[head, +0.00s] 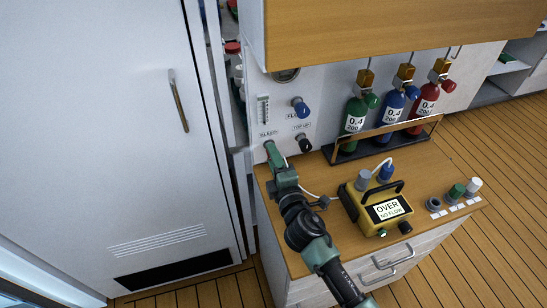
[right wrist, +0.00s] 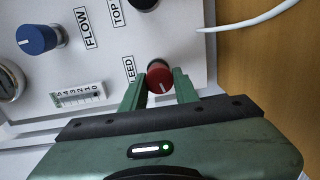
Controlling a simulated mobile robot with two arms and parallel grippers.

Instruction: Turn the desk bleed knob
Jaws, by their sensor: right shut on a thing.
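The bleed knob (right wrist: 160,78) is red with a white pointer line and sits on the pale wall panel (right wrist: 205,63) beside a partly covered label ending in "EED". My right gripper (right wrist: 160,86) is shut on it, one green finger on each side. In the head view my right gripper (head: 271,152) reaches the panel just under the bleed label (head: 267,134), and it hides the knob there. My left gripper is not in view.
A blue flow knob (head: 300,107) and a black top-up knob (head: 303,143) are on the same panel. A yellow box (head: 357,209) with a hose stands on the desk (head: 436,158). Green, blue and red bottles (head: 427,100) stand behind. A wooden cabinet (head: 400,35) overhangs above.

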